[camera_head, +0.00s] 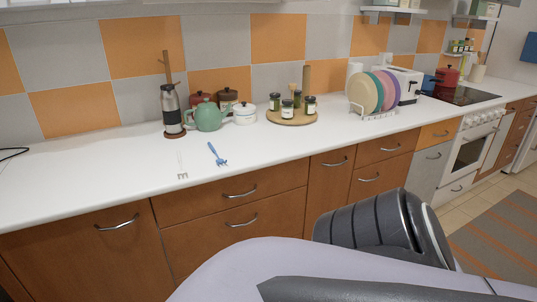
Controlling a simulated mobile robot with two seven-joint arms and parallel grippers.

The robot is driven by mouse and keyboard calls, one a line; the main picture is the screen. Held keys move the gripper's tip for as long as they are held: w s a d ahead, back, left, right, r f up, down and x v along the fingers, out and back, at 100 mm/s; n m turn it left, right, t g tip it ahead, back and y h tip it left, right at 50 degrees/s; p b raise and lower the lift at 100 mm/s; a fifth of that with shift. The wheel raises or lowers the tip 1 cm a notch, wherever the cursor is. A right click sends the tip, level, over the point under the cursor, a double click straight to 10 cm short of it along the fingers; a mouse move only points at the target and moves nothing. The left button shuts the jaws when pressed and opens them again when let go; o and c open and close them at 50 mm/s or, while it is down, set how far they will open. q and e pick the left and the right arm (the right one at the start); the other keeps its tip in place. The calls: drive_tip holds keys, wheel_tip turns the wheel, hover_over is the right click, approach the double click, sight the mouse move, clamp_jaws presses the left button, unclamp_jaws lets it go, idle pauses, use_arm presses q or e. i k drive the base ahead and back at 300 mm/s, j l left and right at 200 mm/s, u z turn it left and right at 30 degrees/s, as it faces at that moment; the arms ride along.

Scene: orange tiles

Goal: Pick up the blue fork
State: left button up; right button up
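The blue fork (217,153) lies flat on the white counter (100,178), near its front edge and left of the picture's middle. Its tines point toward the front edge and its handle points back. A white or clear fork (182,165) lies just left of it, apart from it and faint against the counter. A pale and dark part of my own body fills the bottom right. Neither of my grippers shows in this view.
Behind the forks stand a French press (172,112), a green teapot (208,117) and a white pot (244,114). A round board with jars (292,118) and a plate rack (374,116) stand further right. Wooden drawers (235,200) are below the counter.

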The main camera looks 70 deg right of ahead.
sight(219, 160)
drive_tip(key=z, duration=1.9)
